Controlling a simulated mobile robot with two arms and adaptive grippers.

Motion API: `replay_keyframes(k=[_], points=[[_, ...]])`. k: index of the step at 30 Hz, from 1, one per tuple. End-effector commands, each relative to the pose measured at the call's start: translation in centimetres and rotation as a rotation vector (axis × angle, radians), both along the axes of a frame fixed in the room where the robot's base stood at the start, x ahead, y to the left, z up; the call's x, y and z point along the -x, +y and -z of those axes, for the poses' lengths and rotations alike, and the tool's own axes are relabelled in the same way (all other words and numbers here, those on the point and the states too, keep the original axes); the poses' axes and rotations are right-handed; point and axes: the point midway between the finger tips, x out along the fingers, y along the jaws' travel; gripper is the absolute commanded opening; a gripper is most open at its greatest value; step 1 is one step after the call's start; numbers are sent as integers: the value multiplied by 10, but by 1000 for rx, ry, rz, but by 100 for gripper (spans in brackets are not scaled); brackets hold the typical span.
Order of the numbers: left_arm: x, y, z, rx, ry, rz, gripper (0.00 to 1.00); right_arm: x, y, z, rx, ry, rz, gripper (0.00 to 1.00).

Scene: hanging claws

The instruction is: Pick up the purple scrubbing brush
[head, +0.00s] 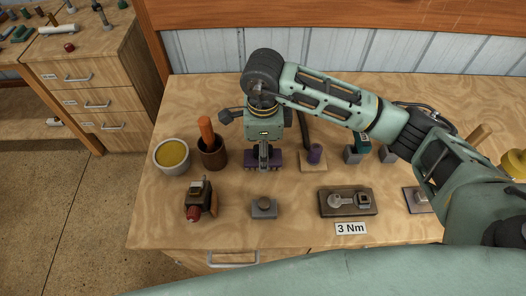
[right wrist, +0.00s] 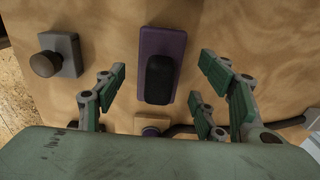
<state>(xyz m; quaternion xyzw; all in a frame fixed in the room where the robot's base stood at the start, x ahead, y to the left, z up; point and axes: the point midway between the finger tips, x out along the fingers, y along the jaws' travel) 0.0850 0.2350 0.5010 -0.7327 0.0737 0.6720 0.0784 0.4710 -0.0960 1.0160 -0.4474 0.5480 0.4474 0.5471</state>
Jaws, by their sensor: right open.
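The purple scrubbing brush (head: 277,158) lies on the wooden workbench, partly hidden under my right gripper (head: 264,164) in the head view. In the right wrist view, the purple scrubbing brush (right wrist: 161,40) shows a flat purple body with a dark raised grip on top. My right gripper (right wrist: 163,88) is open and points down over it. Its green-padded fingers stand on both sides of the brush, apart from it. My left gripper is not in view.
A bowl of yellow stuff (head: 172,154) and a brown pot with an orange handle (head: 212,150) stand left of the brush. A grey block with a knob (head: 264,207) lies in front.

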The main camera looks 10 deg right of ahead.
Motion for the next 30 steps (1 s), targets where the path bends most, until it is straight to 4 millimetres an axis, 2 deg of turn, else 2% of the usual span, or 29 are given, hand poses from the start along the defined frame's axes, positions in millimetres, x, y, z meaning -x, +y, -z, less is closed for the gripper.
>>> replay_keyframes(k=[3,10,28,30], points=[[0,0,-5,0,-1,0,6,1,0,9,0,1,1,64],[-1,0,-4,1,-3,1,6,0,0,11,-1,-1,0,64],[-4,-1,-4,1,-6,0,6,0,1,11,-1,-1,0,12],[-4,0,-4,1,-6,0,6,0,1,10,-2,-1,-1,11]])
